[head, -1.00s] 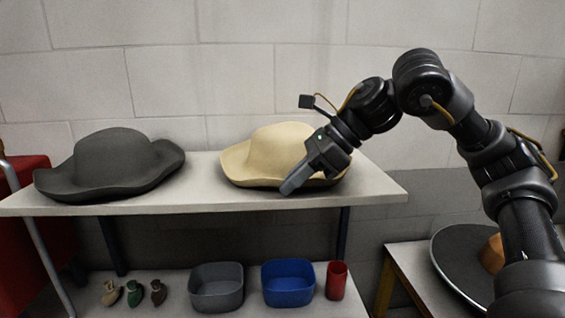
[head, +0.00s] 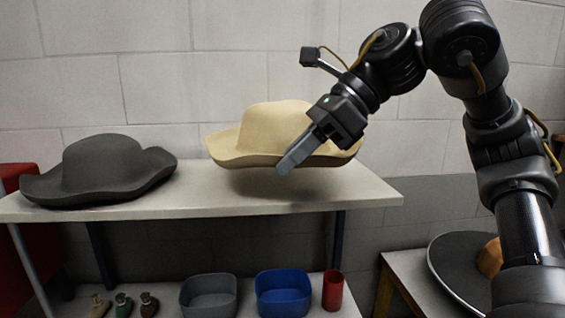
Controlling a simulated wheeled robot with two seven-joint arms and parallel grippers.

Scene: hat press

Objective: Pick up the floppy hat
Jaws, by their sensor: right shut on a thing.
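The cream floppy hat (head: 262,132) is in the air a little above the right part of the white shelf top (head: 215,198), with a shadow under it. My right gripper (head: 290,162) is shut on the near right part of its brim. The gripper and wrist cover part of the hat's right side. A dark grey floppy hat (head: 100,172) rests on the left end of the same shelf top. My left gripper is not in view.
Below, a lower shelf holds a grey bin (head: 209,298), a blue bin (head: 284,296), a red cup (head: 333,290) and small figures (head: 124,304). A dark disc (head: 452,272) with an orange piece (head: 490,258) stands at lower right. A block wall is behind.

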